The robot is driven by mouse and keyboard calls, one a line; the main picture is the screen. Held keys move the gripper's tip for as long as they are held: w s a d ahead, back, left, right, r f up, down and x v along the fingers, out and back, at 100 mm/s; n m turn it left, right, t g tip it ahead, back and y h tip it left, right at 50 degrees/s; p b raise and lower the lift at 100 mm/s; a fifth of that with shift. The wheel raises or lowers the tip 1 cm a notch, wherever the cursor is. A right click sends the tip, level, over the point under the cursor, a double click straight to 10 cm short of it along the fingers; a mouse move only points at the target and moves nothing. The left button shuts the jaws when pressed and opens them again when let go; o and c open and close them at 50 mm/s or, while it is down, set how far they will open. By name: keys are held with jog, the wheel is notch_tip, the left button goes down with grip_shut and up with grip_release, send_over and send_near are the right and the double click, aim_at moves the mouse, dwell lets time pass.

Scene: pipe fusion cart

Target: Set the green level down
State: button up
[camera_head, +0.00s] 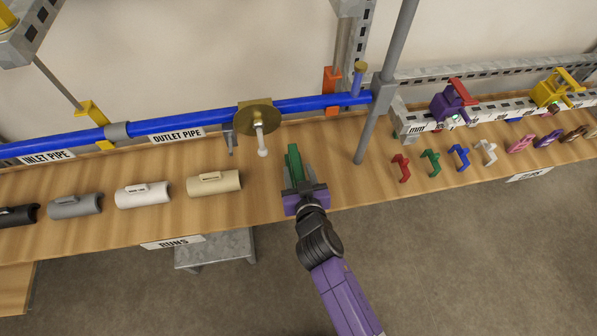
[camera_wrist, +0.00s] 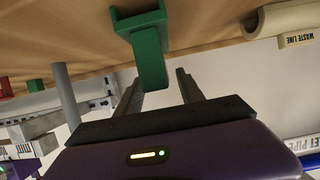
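The green level (camera_head: 293,161) is on the wooden bench, between the tan sleeve and the grey post. In the wrist view its flanged end (camera_wrist: 140,22) appears to rest on the wood, and its bar reaches back toward my fingers. My gripper (camera_head: 297,180) is right at its near end. In the wrist view the two fingers (camera_wrist: 160,80) are spread on either side of the bar's end, with a visible gap on the right. Contact on the left side is hard to tell. The palm hides nothing of the bar's end in that view.
A tan sleeve (camera_head: 214,183) and other sleeves line the bench to the left. Red (camera_head: 401,168) and green (camera_head: 431,163) clips start a row to the right. A grey post (camera_head: 379,110) and a brass disc (camera_head: 257,117) on the blue pipe (camera_head: 190,118) stand close by.

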jog(key=shift+r, duration=0.1)
jog(key=b+v, duration=0.1)
jog(key=v, duration=1.1)
jog(key=s+d, duration=0.7)
jog(key=s, duration=0.1)
jog(key=s+d+r+m+t+h, duration=0.1)
jog(key=s+d+r+h, duration=0.1)
jog(key=s+d+r, duration=0.4)
jog(key=s+d+r+m+h, duration=0.1)
jog(key=s+d+r+m, duration=0.1)
jog(key=s+d+r, duration=0.5)
jog(key=s, duration=0.6)
jog(key=shift+d+r+t+h, duration=0.35)
jog(key=shift+r+t+h, duration=0.05)
